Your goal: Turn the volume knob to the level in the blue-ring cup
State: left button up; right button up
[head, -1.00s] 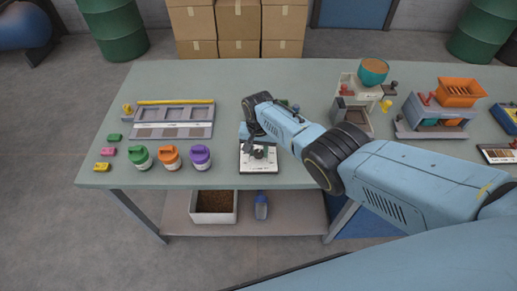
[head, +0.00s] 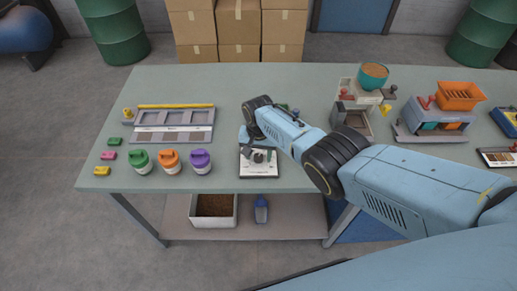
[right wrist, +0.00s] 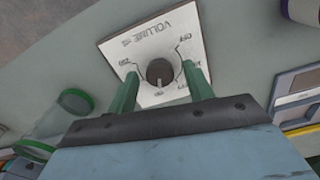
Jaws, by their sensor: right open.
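The white volume panel (head: 258,172) lies near the table's front edge. Its round dark knob (right wrist: 160,71) shows in the right wrist view, where the lettering is upside down and the level marks are too small to read surely. My right gripper (right wrist: 161,75) is open, its green fingers on either side of the knob with gaps visible. In the head view my right gripper (head: 259,154) is over the panel. A clear cup with a green ring (right wrist: 60,128) lies left of the panel in the wrist view. I cannot make out a blue-ring cup. My left gripper is not in view.
Jars with green (head: 140,161), orange (head: 170,161) and purple (head: 200,161) lids stand left of the panel. A grey tray rack (head: 173,133) is behind them. A machine with a teal bowl (head: 373,76) stands at right. My right arm hides the table's middle.

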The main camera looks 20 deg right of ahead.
aim_at(259, 156)
notch_tip(259, 156, up, 7)
jog(key=p, duration=0.3)
jog(key=shift+p, duration=0.35)
notch_tip(259, 156, up, 6)
jog(key=shift+r+p, duration=0.2)
jog(key=shift+p, duration=0.15)
jog(key=shift+f, duration=0.1)
